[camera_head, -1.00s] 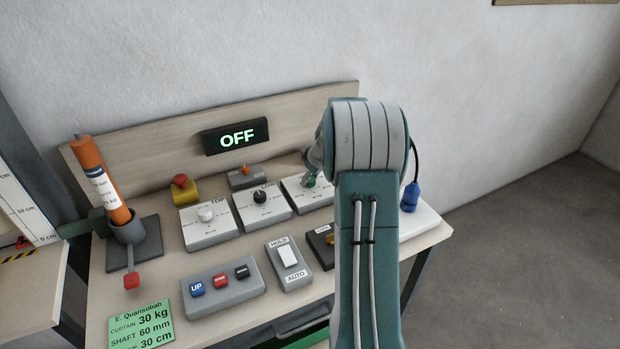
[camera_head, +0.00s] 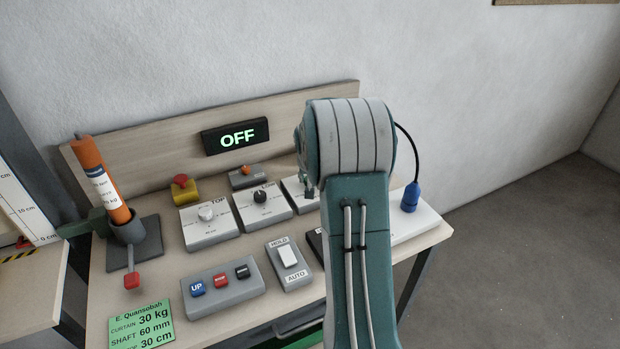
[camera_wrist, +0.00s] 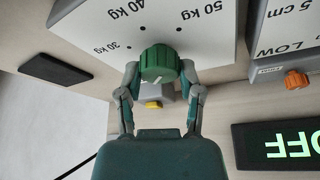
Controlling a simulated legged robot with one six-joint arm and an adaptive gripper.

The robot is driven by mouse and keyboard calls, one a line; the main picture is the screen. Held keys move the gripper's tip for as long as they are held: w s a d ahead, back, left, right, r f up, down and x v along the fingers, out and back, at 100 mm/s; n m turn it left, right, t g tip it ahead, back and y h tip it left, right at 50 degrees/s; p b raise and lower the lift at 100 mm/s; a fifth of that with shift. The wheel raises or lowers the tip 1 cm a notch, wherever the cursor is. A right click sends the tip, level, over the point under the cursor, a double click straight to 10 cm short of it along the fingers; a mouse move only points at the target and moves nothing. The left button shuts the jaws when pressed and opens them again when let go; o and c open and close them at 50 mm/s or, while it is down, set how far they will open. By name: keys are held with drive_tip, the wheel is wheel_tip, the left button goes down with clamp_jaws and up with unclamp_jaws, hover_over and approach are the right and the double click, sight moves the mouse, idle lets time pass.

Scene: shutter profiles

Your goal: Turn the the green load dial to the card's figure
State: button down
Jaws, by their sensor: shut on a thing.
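The green load dial (camera_wrist: 158,65) is on a white-faced box (camera_wrist: 85,20) printed 30 kg, 40 kg and 50 kg in the wrist view. My gripper (camera_wrist: 160,72) is shut on the dial, one finger on each side. A pale pointer line shows on the dial's face, but I cannot tell which figure it marks. In the head view my arm covers the dial and most of its box (camera_head: 293,188). The green card (camera_head: 142,324) lies at the table's front left and reads curtain 30 kg, shaft 60 mm and 30 cm.
The TOP dial box (camera_head: 208,228) and LOW dial box (camera_head: 263,207) stand left of the load box. The display (camera_head: 235,137) reads OFF. A button box (camera_head: 222,290) and HOLD/AUTO switch (camera_head: 288,262) stand in front. An orange cylinder (camera_head: 104,185) leans at the left.

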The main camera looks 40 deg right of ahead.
drive_tip(key=shift+s+a+f+m+g+h, duration=0.1)
drive_tip(key=shift+f+m+g+h, duration=0.1)
drive_tip(key=shift+m, duration=0.4)
drive_tip(key=shift+f+m+g+h, duration=0.1)
drive_tip(key=shift+m+g, duration=0.1)
drive_tip(key=shift+m, duration=0.4)
drive_tip(key=shift+c, duration=1.3)
unclamp_jaws()
drive_tip(key=shift+r, duration=0.15)
drive_tip(key=shift+r, duration=0.1)
drive_tip(key=shift+r, duration=0.2)
drive_tip(key=v, duration=1.1)
drive_tip(key=shift+a, duration=0.15)
drive_tip(key=shift+r, duration=0.1)
